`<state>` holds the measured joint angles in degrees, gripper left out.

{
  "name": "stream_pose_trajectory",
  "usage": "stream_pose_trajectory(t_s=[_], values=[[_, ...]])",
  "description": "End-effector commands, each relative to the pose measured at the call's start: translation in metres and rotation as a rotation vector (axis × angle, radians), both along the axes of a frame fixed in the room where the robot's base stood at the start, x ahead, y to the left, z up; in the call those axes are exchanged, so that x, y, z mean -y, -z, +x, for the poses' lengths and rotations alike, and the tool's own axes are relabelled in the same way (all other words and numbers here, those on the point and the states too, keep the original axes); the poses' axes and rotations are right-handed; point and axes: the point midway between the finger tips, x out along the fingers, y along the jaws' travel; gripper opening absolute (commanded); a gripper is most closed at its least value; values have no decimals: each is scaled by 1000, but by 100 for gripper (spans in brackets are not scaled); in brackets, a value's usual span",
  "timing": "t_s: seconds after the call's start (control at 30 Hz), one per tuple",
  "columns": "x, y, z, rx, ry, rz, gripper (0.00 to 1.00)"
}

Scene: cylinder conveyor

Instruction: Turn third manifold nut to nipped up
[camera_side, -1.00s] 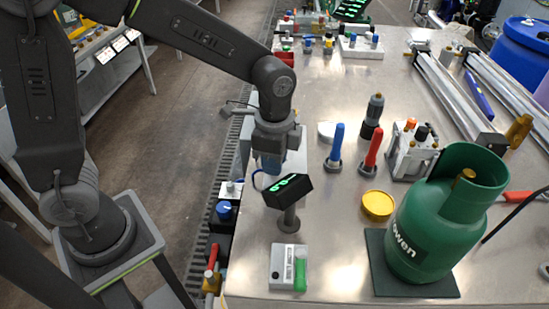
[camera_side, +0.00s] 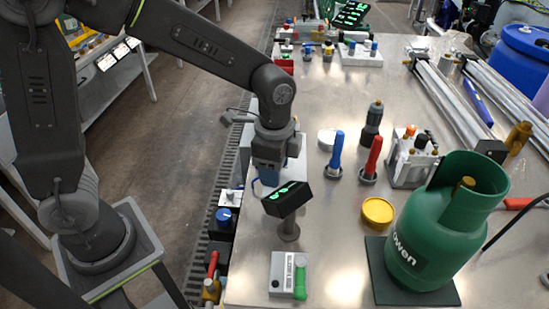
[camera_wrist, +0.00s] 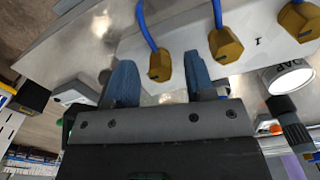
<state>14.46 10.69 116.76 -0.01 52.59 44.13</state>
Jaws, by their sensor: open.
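In the wrist view, several brass hex nuts sit in a row on a pale manifold block (camera_wrist: 270,60). One nut (camera_wrist: 160,66) with a blue hose appears between my fingers; a second hosed nut (camera_wrist: 225,45) is just right of them. Another nut (camera_wrist: 299,20) is at the upper right edge. I cannot tell which is third. My gripper (camera_wrist: 160,82) is open, a blue finger on each side of the first nut, with no clear contact visible. In the side view my gripper (camera_side: 268,175) points down at the pale block; the nuts are hidden there.
A black display with green digits (camera_side: 287,199) stands on a post close in front of my gripper. A grey meter box (camera_side: 284,272) lies nearer. Blue (camera_side: 337,152) and red (camera_side: 373,157) handled tools, a yellow lid (camera_side: 378,212) and a green gas cylinder (camera_side: 435,225) stand to the right.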

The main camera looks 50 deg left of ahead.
Motion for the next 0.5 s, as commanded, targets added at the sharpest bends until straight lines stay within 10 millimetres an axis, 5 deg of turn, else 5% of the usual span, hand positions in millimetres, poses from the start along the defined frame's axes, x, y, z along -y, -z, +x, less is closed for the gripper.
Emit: stream_pose_trajectory(t_s=[0.17, 0.5], values=[[0, -18, 1, 5, 0, -1, 49], [0, -92, 1, 7, 0, -3, 49]])
